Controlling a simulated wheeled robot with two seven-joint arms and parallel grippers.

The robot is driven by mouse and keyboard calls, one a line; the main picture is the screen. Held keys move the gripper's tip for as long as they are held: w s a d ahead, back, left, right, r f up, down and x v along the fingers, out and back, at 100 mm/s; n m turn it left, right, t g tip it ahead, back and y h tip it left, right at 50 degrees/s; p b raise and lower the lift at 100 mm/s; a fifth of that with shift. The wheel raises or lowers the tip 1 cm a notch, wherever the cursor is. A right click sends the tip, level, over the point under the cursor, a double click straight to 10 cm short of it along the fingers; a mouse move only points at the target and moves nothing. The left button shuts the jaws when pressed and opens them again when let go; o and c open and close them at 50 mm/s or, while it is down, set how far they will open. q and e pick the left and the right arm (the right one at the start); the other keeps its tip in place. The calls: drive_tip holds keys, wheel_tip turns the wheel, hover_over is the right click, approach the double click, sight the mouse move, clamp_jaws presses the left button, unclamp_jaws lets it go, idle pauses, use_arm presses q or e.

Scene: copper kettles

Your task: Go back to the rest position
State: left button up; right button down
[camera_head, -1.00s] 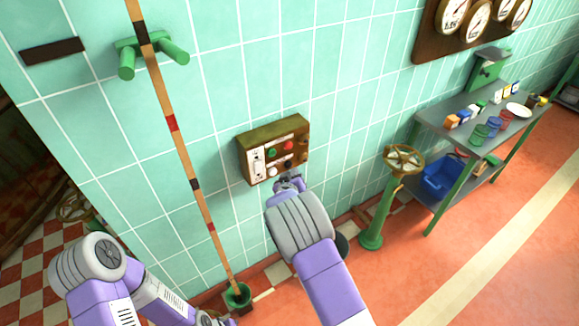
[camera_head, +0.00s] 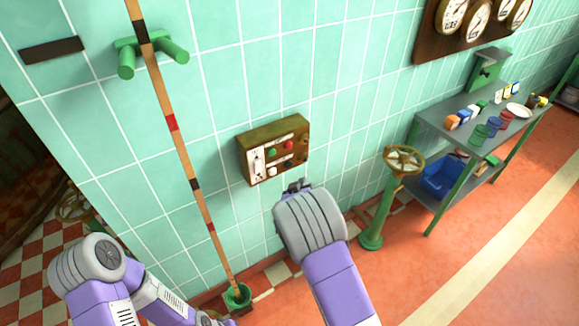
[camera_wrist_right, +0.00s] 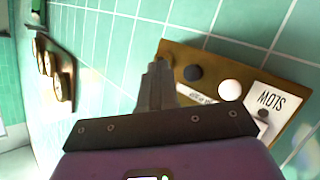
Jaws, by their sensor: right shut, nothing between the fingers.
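My right gripper (camera_head: 296,186) is shut and empty, just below the brass control box on the wall in the head view. In the right wrist view its closed fingers (camera_wrist_right: 157,82) point toward the lower part of the box, with a gap that I cannot measure. The control box (camera_head: 247,147) carries green, red, black and white buttons and a white switch plate. It also shows in the right wrist view (camera_wrist_right: 172,52), with a black knob, a white knob and a "SLOW" label. My left arm is bent at the lower left; its gripper is not clearly visible.
A striped pole (camera_head: 181,150) leans on a green wall bracket (camera_head: 127,62), its foot in a green cup (camera_head: 238,297). A handwheel stand (camera_head: 378,215) and a metal shelf table (camera_head: 436,118) with jars stand at right. The orange floor (camera_head: 500,260) is open.

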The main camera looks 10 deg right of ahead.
idle(0.6)
drive_tip(key=s+f+m+g+y+p, duration=0.1)
drive_tip(key=s+f+g+y, duration=0.4)
drive_tip(key=s+f, duration=1)
drive_tip(key=s+a+f+g+y, duration=0.1)
drive_tip(key=s+a+g, duration=0.1)
drive_tip(key=s, duration=0.5)
drive_tip(key=s+a+f+m+g+y+p, duration=0.1)
drive_tip(key=s+a+f+g+y, duration=0.1)
drive_tip(key=s, duration=0.4)
drive_tip(key=s+a+f+m+g+y, duration=0.1)
drive_tip(key=s+a+f+g+y, duration=0.1)
drive_tip(key=s+a+g, duration=0.2)
drive_tip(key=s, duration=0.3)
drive_tip(key=shift+s+a+f, duration=0.2)
drive_tip(key=shift+s+a, duration=0.1)
drive_tip(key=shift+d+m, duration=0.1)
drive_tip(key=shift+m, duration=0.2)
